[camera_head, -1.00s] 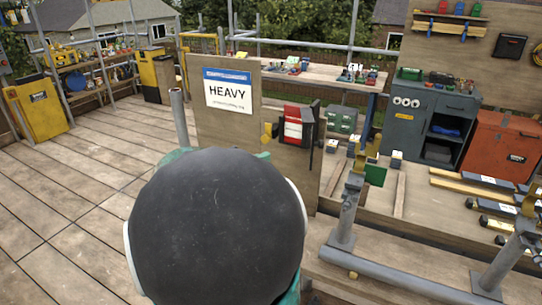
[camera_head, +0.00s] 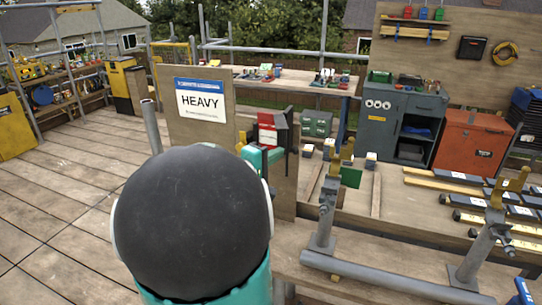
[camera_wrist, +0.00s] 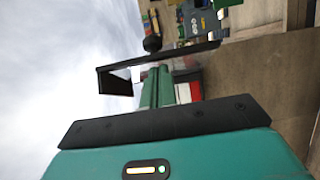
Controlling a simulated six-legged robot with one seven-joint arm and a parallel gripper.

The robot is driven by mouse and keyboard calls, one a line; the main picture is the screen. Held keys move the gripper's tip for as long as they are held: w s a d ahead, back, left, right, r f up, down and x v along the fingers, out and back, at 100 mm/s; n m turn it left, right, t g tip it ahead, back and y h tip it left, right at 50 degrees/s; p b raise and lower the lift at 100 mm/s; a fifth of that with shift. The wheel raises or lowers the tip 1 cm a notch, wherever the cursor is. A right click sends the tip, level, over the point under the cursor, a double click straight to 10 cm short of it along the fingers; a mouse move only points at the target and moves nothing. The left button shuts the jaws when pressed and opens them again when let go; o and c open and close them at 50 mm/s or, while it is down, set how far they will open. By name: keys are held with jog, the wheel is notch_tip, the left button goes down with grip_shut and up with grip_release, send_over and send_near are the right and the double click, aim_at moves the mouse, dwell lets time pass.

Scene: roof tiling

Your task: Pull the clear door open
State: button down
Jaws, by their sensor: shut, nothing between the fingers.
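A red-and-white item (camera_head: 267,132) sits in a small dark-framed box on the wooden panel, right of the HEAVY sign; it also shows in the wrist view (camera_wrist: 188,92). A dark upright bar (camera_head: 288,140) stands at the box's right side and crosses beyond my fingers in the wrist view (camera_wrist: 195,53). The clear door is hard to make out; a faint see-through area (camera_wrist: 183,64) shows beside that bar. My gripper (camera_wrist: 157,74) is shut and empty, its teal fingers close to the bar; contact cannot be told. In the head view, my arm partly hides it.
The HEAVY sign (camera_head: 201,100) is on the wooden panel left of the box. A bench with metal clamp stands (camera_head: 326,205) is at right. A grey cabinet (camera_head: 400,125) and red chest (camera_head: 470,140) stand behind. Open decking (camera_head: 60,200) lies left.

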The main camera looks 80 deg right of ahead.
aim_at(287, 156)
jog(key=shift+s+d, duration=0.15)
jog(key=shift+s, duration=0.6)
jog(key=shift+s+d, duration=0.1)
jog(key=shift+s, duration=0.65)
jog(key=shift+w, duration=0.1)
